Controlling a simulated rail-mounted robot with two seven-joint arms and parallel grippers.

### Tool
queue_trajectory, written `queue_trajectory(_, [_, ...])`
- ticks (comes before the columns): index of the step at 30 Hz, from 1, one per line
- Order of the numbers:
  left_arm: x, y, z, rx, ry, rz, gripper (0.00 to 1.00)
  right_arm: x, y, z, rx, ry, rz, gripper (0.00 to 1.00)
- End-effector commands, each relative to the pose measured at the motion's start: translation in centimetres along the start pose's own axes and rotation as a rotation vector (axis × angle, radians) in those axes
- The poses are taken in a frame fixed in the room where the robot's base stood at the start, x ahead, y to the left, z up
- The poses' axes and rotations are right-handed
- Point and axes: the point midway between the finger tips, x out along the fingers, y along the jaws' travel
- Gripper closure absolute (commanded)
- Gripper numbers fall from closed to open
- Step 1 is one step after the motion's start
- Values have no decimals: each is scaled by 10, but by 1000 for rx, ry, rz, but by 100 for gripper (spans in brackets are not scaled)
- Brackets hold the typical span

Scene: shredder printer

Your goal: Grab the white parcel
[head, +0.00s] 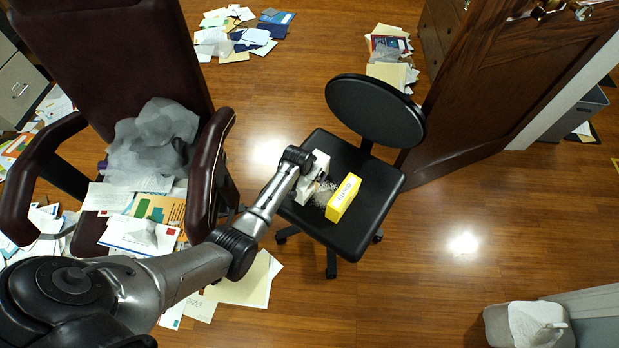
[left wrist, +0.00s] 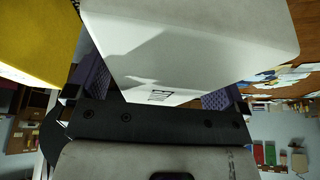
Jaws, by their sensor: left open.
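The white parcel (left wrist: 195,45) fills the upper middle of the left wrist view, close in front of my left gripper (left wrist: 158,88). The gripper is open, with one purple-padded finger showing at each side of the parcel. The parcel hides the fingertips, and I cannot tell whether the fingers touch it. In the head view my left gripper (head: 314,186) is over the seat of the small black chair (head: 368,222). White shapes there overlap, so parcel and gripper are hard to separate. My right gripper is not in view.
A yellow box (head: 343,198) stands on the seat close to the right of my gripper; it also shows in the wrist view (left wrist: 38,38). The black backrest (head: 375,108) rises behind. A dark red armchair (head: 110,60) holding papers stands left.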

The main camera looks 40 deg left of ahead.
Motion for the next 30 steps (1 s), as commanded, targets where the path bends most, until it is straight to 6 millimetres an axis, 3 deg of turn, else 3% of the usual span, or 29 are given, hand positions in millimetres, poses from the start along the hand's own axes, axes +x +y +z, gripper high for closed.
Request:
queue_trajectory(26, [4,0,2,0,0,0,1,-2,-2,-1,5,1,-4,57])
queue_trajectory(30, [4,0,2,0,0,0,12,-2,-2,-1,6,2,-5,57])
